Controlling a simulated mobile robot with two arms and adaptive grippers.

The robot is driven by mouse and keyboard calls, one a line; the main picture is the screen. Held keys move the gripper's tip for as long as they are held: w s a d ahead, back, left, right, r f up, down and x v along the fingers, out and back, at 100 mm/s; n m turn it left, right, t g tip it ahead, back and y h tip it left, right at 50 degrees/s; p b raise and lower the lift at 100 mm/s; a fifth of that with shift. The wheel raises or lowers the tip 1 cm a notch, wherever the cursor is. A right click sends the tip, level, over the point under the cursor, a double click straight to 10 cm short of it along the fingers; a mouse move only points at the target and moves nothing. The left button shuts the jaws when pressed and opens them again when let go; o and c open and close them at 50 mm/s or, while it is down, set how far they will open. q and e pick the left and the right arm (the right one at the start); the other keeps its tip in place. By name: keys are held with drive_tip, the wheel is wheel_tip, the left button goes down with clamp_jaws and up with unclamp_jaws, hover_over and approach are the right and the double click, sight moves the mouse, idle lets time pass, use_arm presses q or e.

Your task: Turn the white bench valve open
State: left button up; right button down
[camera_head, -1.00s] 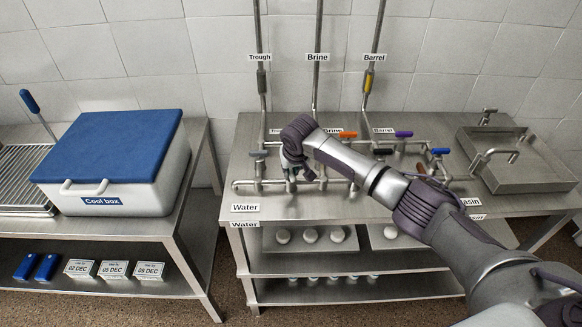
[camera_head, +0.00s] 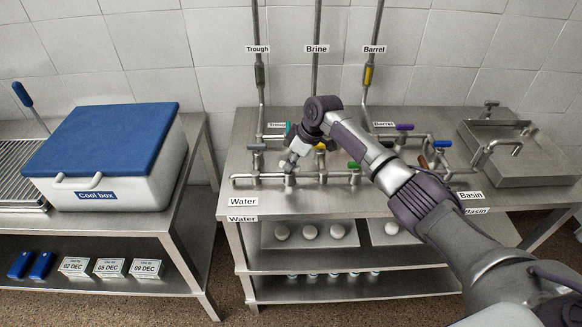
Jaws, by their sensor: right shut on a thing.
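My right arm reaches in from the right over the bench pipework. Its gripper (camera_head: 293,160) points down at a valve on the front pipe, left of the middle of the bench. It is shut on a small pale handle, which looks like the white bench valve (camera_head: 287,157). The fingers hide most of this handle, so I cannot tell its exact angle. The pipe below it stays in place. My left gripper is out of view.
A steel basin (camera_head: 510,150) is at right. A cool box (camera_head: 105,165) stands on the left table.

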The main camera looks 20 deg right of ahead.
drive_tip(key=n+g+b, duration=0.1)
drive_tip(key=n+b, duration=0.2)
drive_tip(key=shift+w+f+y, duration=0.1)
drive_tip(key=shift+f+y, duration=0.05)
drive_tip(key=shift+y, duration=0.15)
drive_tip(key=shift+n+g+b, duration=0.3)
drive_tip(key=shift+n+b, duration=0.45)
drive_tip(key=shift+n, duration=0.05)
drive_tip(key=c, duration=1.1)
unclamp_jaws()
drive_tip(key=shift+r, duration=0.2)
drive_tip(key=shift+d+r, duration=0.15)
drive_tip(key=shift+r, duration=0.1)
drive_tip(key=v, duration=1.1)
